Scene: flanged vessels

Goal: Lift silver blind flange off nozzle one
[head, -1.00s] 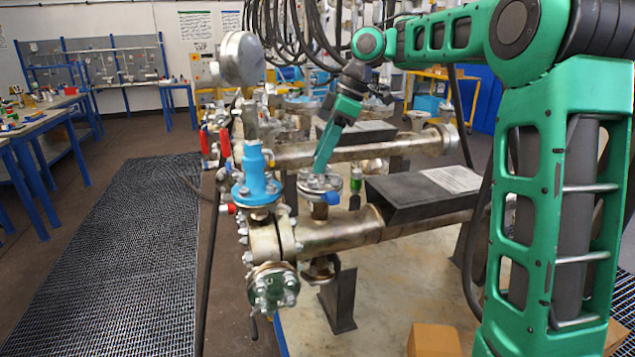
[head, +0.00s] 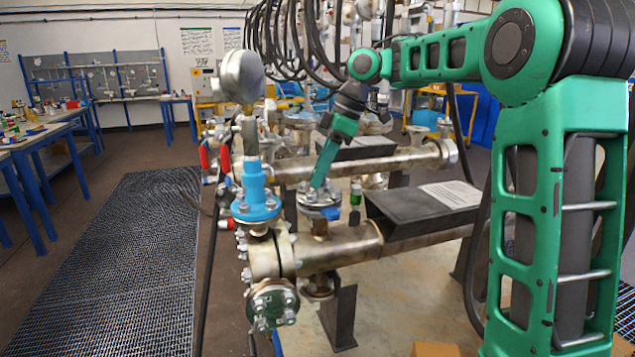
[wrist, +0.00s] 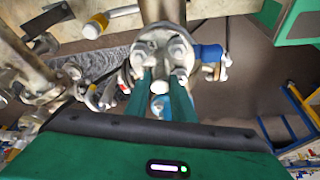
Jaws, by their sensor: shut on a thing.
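The silver blind flange (head: 319,197) is a round bolted disc on top of a short nozzle (head: 320,230) that rises from the front horizontal pipe. My gripper (head: 318,186) points down from above and is shut on the flange. In the wrist view my gripper's two green fingers (wrist: 161,84) reach over the near side of the flange (wrist: 160,48). Bolt heads show around its face. The exact contact of the fingertips is hard to see. I cannot tell whether there is a gap between flange and nozzle.
A blue flanged fitting (head: 257,196) stands close to the left, with a round gauge (head: 241,76) behind it. A dark box-shaped cover (head: 425,212) lies to the right over the front pipe. A second pipe (head: 370,165) runs behind. Floor grating (head: 130,260) is clear at left.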

